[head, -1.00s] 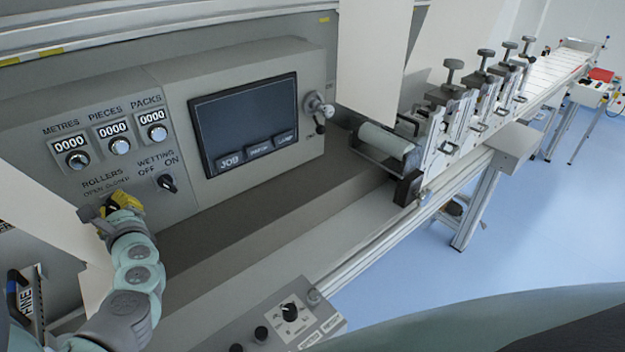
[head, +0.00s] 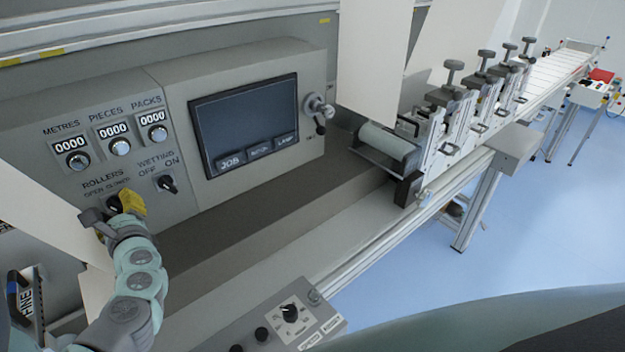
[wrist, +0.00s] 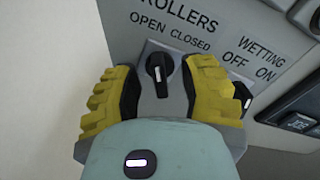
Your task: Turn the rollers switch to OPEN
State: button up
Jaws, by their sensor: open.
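The rollers switch (wrist: 160,72) is a black knob with a white mark on a grey plate under the ROLLERS label, with OPEN printed at left and CLOSED at right. In the wrist view its mark runs nearly up and down the picture; I cannot tell which label it is set to. My gripper (wrist: 162,98) is open, with one yellow-padded finger on each side of the knob and visible gaps between. In the head view the switch (head: 113,203) is partly hidden by my gripper (head: 118,208).
The wetting switch (head: 166,184) sits close to the right of the rollers switch; in the wrist view my right finger partly covers it. Counter dials (head: 119,146) are above, and a screen (head: 246,124) is to the right. A white web sheet (head: 50,225) hangs close at left.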

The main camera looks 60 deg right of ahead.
jog(key=v, duration=1.1)
